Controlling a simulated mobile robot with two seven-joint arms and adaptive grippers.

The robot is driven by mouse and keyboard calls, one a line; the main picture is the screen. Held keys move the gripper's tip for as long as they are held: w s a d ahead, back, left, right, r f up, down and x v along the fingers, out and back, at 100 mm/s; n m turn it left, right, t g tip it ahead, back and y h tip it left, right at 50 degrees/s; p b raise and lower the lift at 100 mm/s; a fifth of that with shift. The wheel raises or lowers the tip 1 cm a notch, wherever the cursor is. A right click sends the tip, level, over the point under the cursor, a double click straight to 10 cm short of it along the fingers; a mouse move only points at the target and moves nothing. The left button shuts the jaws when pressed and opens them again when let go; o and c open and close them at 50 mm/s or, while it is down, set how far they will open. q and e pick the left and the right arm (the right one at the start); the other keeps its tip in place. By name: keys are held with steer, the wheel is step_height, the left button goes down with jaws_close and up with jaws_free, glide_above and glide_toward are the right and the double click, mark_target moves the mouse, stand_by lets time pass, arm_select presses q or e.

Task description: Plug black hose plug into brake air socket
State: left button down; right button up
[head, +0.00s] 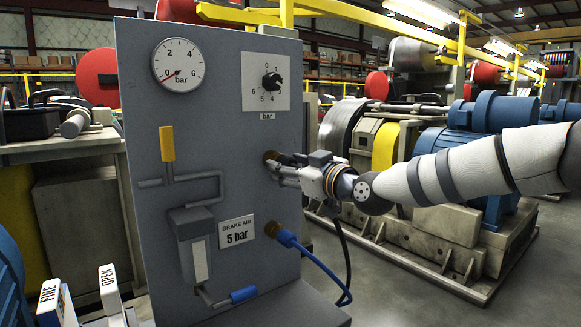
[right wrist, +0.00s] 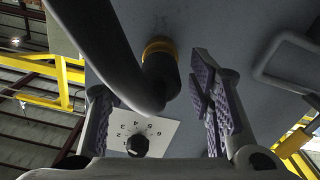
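The black hose plug (right wrist: 160,75) shows in the right wrist view. Its end meets a brass socket (right wrist: 160,47) on the grey panel; how deep it sits I cannot tell. In the head view this is the upper brass socket (head: 271,157), mostly behind my right gripper (head: 282,170). The gripper's fingers stand apart on both sides of the plug, with gaps visible. The black hose (head: 343,245) hangs below the gripper. The "BRAKE AIR 5 bar" label (head: 237,232) is beside the lower brass socket (head: 272,229), which holds a blue hose plug (head: 287,239). My left gripper is out of view.
The panel (head: 140,130) carries a gauge (head: 178,64) with its needle at 0, a regulator knob (head: 271,81), a yellow-handled valve (head: 167,144) and a filter (head: 195,245). The blue hose (head: 325,270) loops below the gripper. Blue motors (head: 495,110) stand at right.

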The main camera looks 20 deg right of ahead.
steer(key=v, duration=1.2)
steer(key=s+a+f+m+g+h, duration=0.1)
steer(key=s+a+f+g, duration=0.15)
steer(key=f, duration=0.85)
steer(key=s+a+f+m+g, duration=0.2)
steer(key=s+f+g, duration=0.15)
steer(key=f, duration=0.85)
steer(key=s+f+m+g+h, duration=0.1)
steer(key=s+f+g, duration=0.3)
steer(key=s+f, duration=0.8)
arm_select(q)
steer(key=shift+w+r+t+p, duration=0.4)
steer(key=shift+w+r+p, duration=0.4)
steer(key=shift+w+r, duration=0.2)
arm_select(e)
steer(key=s+d+f+m+g+h, duration=0.1)
steer(key=s+f+g, duration=0.2)
steer(key=s, duration=0.8)
steer(key=s+d+f+m+g+h, duration=0.1)
steer(key=s+f+g, duration=0.2)
steer(key=s, duration=0.7)
steer(key=s+d+f+m+g+h, duration=0.1)
steer(key=s+d+f+g, duration=0.1)
steer(key=s+f, duration=0.4)
steer(key=s+g, duration=0.1)
steer(key=s, duration=0.4)
steer(key=shift+s+h, duration=0.3)
steer(key=shift+h, duration=0.1)
